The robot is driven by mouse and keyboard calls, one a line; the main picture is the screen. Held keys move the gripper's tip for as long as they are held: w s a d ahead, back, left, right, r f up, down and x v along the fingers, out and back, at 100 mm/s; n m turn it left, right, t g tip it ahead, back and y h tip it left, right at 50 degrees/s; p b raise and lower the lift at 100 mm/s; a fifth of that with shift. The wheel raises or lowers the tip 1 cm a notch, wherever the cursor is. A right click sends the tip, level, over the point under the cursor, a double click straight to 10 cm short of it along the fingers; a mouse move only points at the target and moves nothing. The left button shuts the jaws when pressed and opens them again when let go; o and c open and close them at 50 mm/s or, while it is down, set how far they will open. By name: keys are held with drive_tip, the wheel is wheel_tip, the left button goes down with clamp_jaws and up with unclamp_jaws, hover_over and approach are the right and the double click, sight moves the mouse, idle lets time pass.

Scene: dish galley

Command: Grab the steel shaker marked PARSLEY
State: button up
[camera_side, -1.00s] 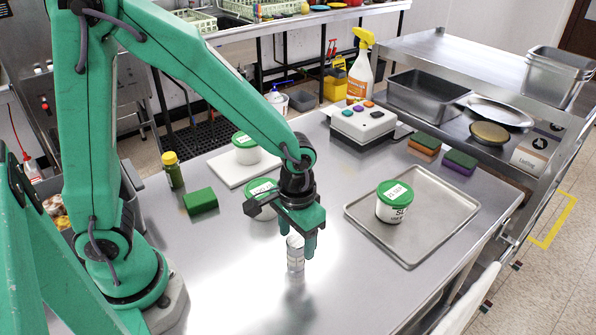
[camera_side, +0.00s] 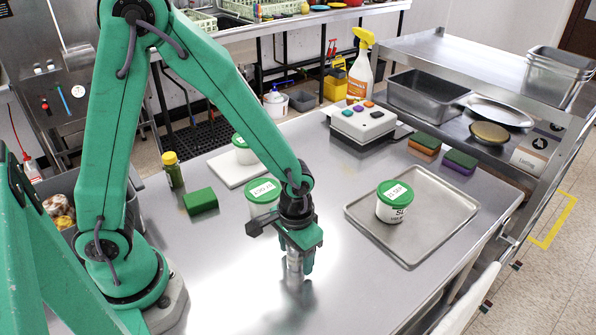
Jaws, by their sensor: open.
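A steel shaker (camera_side: 294,262) stands upright on the metal table, below the middle of the picture. Its label cannot be read from here. My gripper (camera_side: 298,262) points down over it, with its green fingers low around or beside the shaker's upper part. The fingers are open. Whether they touch the shaker cannot be told. The shaker's top is hidden behind the gripper.
Green-lidded white tubs stand close behind my gripper (camera_side: 263,199), on a white board (camera_side: 228,172) and on a metal tray (camera_side: 440,225). A green block (camera_side: 201,201) and a yellow-capped bottle (camera_side: 173,172) stand left. The front table is clear.

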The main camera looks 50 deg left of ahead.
idle(0.4)
drive_tip(key=c, duration=1.1)
drive_tip(key=shift+r, duration=0.2)
drive_tip(key=shift+r, duration=0.85)
drive_tip(key=shift+s+d+r, duration=0.15)
drive_tip(key=shift+r, duration=0.5)
drive_tip(key=shift+s+d+r, duration=0.15)
drive_tip(key=shift+r, duration=0.45)
drive_tip(key=s+d+r, duration=0.6)
drive_tip(key=s, duration=0.2)
drive_tip(key=shift+s+d+r, duration=0.2)
drive_tip(key=shift+s+d, duration=0.05)
drive_tip(key=shift+d, duration=0.15)
